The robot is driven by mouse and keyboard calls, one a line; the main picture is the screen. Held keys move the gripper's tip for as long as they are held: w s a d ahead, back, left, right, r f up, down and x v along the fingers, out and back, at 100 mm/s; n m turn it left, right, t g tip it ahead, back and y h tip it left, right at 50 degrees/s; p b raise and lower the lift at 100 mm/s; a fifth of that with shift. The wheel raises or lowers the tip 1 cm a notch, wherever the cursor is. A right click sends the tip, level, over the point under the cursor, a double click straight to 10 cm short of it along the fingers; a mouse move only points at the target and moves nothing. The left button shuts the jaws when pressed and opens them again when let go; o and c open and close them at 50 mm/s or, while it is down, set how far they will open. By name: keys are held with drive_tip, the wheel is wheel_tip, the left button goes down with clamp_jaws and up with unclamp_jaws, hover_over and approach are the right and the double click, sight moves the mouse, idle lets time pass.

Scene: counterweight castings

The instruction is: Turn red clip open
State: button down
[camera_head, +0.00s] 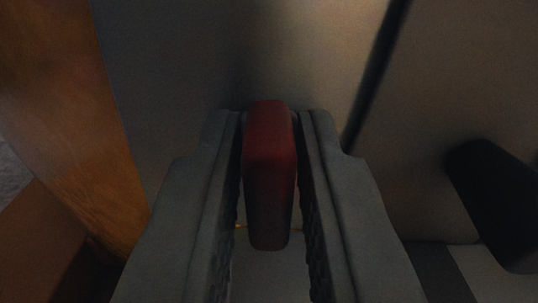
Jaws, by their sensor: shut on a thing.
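The red clip (270,165) is a narrow rounded block in the middle of the view, its long side running up and down the picture. My gripper (269,150) is shut on it, with one grey finger at its left side and one at its right. The clip's lower end is in dark shadow between the fingers. Behind it is a pale grey-beige surface (190,80). How the clip is fixed to that surface is hidden.
A brown-orange upright part (65,110) fills the left edge. A thin dark bar or gap (375,75) slants down at the upper right. A black rounded part (495,205) juts in at the right. The pale surface around the clip is clear.

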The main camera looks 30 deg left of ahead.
drive_tip(key=shift+f+m, duration=0.1)
drive_tip(key=shift+m, duration=0.5)
drive_tip(key=c, duration=1.5)
unclamp_jaws()
drive_tip(key=shift+s+d, duration=0.1)
drive_tip(key=v, duration=1.7)
drive_tip(key=shift+s, duration=0.1)
